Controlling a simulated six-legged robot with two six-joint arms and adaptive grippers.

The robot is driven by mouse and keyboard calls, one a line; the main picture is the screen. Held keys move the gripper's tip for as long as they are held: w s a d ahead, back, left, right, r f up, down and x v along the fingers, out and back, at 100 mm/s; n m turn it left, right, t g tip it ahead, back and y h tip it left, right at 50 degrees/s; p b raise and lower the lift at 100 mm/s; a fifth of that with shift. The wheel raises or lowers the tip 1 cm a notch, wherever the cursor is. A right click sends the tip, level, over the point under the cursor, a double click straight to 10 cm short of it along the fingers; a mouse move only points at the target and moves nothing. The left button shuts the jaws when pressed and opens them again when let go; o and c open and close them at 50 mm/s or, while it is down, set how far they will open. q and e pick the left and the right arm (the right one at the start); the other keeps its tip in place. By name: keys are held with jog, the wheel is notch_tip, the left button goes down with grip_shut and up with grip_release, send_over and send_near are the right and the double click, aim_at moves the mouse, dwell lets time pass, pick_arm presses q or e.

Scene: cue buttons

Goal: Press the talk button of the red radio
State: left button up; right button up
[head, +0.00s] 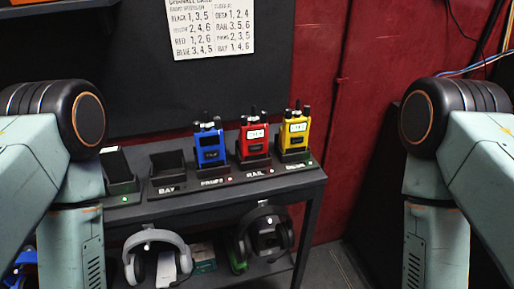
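The red radio (253,139) stands upright in a charging dock on the black shelf, between the blue radio (209,142) on its left and the yellow radio (294,132) on its right. A pale display shows on its upper front. Its talk button is too small to make out. The dock strip below it carries a label that seems to read RAIL. My two arms stand at the left and right edges of the view, well apart from the radios. Neither gripper shows in the view.
Headsets (158,258) hang or lie below the shelf top (222,190). A paper card (210,27) with channel numbers is on the wall. Space before the shelf looks clear.

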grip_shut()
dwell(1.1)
